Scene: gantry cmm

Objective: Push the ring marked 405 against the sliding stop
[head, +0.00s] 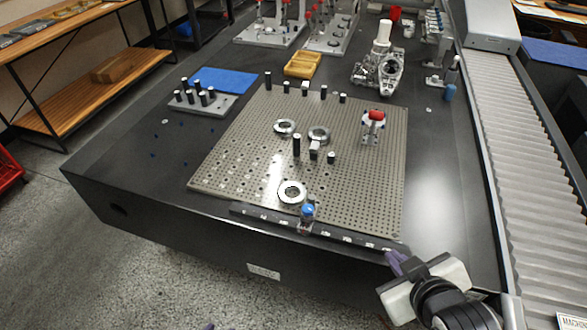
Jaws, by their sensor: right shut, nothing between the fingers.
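Three metal rings lie on the perforated plate (350,205): a front ring (281,192), a back left ring (284,127) and a back right ring (319,134). Their markings are too small to read, so I cannot tell which is 405. A blue-topped block (308,211), which looks like the sliding stop, sits on the marked rail (345,238) at the plate's front edge, just right of the front ring. My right gripper (395,262) is shut and empty near the rail's right end. Only a purple tip, apparently my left gripper (208,327), shows at the bottom edge.
Black posts (297,145) stand behind the front ring, and a red-knobbed clamp (375,117) stands on the plate at right. More posts line the plate's back edge. A blue mat (224,80) and yellow tray (302,64) lie behind. A ribbed cover (520,140) runs along the right.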

